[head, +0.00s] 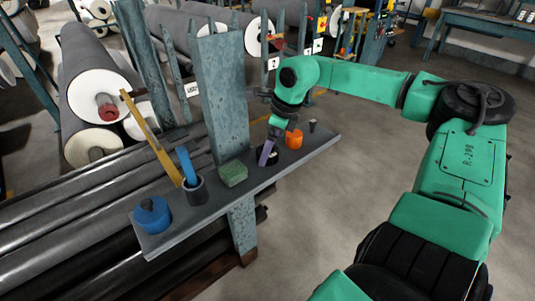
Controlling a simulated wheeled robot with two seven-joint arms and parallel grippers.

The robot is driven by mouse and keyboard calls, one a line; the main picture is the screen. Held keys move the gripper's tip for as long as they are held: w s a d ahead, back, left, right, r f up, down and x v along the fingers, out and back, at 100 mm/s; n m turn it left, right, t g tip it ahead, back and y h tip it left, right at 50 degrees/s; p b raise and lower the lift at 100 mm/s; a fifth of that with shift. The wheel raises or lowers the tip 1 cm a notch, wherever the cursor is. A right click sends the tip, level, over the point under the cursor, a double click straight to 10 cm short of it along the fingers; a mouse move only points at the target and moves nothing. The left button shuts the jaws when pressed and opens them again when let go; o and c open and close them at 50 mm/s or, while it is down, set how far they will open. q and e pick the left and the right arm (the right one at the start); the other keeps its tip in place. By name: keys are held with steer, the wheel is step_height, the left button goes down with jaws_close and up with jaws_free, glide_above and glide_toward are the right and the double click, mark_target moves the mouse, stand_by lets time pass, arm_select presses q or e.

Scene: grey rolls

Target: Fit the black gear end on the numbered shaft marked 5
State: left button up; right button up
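My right arm comes in from the right. Its gripper (268,150) is down at the narrow grey shelf (210,208), over a small dark thing (271,159) between a green block and an orange pot. A purple piece shows at the fingers. The dark thing is partly hidden, so I cannot tell if it is the black gear end or if the fingers hold it. My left gripper is not in view.
The shelf also holds a blue round container (152,214), a dark cup (195,190) with a blue handle, the green block (233,173), the orange pot (294,138) and a small grey cylinder (312,125). A steel post (221,95) rises behind. Open floor lies right.

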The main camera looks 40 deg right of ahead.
steer(key=shift+f, duration=0.2)
jaws_close()
step_height(320, 180, up, 10)
stand_by(0.4)
